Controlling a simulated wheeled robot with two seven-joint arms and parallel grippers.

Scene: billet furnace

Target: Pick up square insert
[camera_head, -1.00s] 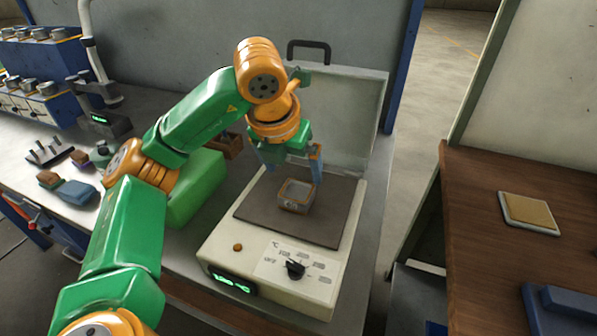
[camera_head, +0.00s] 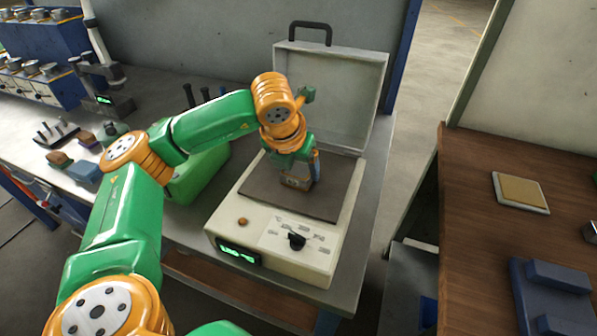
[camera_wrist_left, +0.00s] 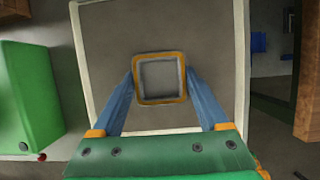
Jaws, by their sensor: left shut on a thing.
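The square insert (camera_head: 297,182) is a small square frame with an orange-brown rim. It sits at the middle of the dark plate of a white heating unit in the head view. In the left wrist view the insert (camera_wrist_left: 160,78) shows from above, its grey hollow facing me. My left gripper (camera_head: 302,176) is down at the plate, with its blue fingers on two opposite sides of the insert. In the left wrist view the left gripper (camera_wrist_left: 160,84) is shut on it. Whether the insert touches the plate cannot be told. My right gripper is not in view.
The heating unit (camera_head: 225,222) has a raised lid (camera_head: 345,90) behind the plate. A green box (camera_head: 200,177) stands close on its left. A wooden table (camera_head: 470,200) at the right holds a tan pad (camera_head: 521,191) and a blue block (camera_head: 550,300).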

